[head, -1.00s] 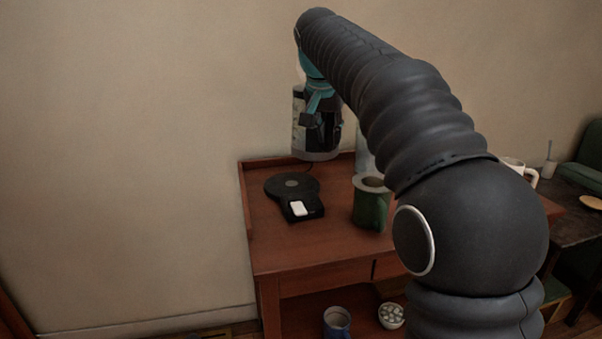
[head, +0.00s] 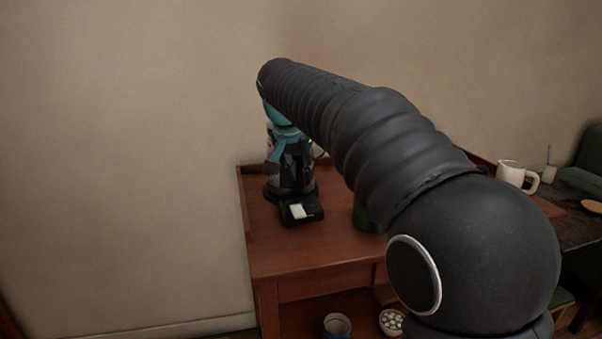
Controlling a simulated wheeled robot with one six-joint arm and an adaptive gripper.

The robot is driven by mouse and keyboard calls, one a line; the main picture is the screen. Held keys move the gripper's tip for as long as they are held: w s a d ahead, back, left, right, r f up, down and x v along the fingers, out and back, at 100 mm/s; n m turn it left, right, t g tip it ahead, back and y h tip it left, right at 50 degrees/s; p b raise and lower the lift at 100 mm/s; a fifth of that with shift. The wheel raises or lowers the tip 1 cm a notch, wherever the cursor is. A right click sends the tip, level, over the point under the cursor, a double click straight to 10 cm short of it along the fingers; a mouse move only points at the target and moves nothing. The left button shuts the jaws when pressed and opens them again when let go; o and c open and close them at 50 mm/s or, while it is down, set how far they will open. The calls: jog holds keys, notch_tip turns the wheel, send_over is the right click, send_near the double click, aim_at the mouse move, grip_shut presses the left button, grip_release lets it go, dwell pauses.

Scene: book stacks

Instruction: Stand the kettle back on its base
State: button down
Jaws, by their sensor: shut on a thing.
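The kettle (head: 293,178) is a glass-and-dark vessel. It is upright over the black round base (head: 301,210) on the wooden desk. From this view it appears to stand on the base, but I cannot tell if it is fully seated. My gripper (head: 288,148) is shut on the kettle at its upper part, with my arm reaching in from the right. The base's front part with a white switch shows in front of the kettle; its round plate is mostly hidden by the kettle.
A green mug (head: 365,217) stands right of the base, largely hidden by my arm. A blue mug (head: 337,325) and a bowl of white pieces (head: 392,321) sit below. The desk front left (head: 290,250) is clear.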

jog(key=c, duration=1)
grip_release()
jog(key=p+v, duration=0.2)
jog(key=v, duration=1)
jog(key=s+d+f+n+y, duration=0.1)
jog(key=s+d+f, duration=0.2)
jog(key=s+d, duration=0.35)
jog(key=s+d+f+n, duration=0.1)
jog(key=s+d+f, duration=0.3)
jog(key=s+d, duration=0.25)
jog(key=s+d+f, duration=0.2)
jog(key=s+f, duration=0.3)
jog(key=s+d+f+n, duration=0.1)
jog(key=s+d+f, duration=0.1)
jog(key=s+f, duration=0.3)
jog(key=s+d+f+n, duration=0.1)
jog(key=s+d+f, duration=0.1)
jog(key=s+f, duration=0.3)
jog(key=shift+d+f+t+y, duration=0.15)
jog(key=shift+d+f, duration=0.05)
jog(key=shift+f, duration=0.25)
jog(key=shift+d+f+t+y, duration=0.15)
jog(key=shift+d+f, duration=0.05)
jog(key=shift+f, duration=0.3)
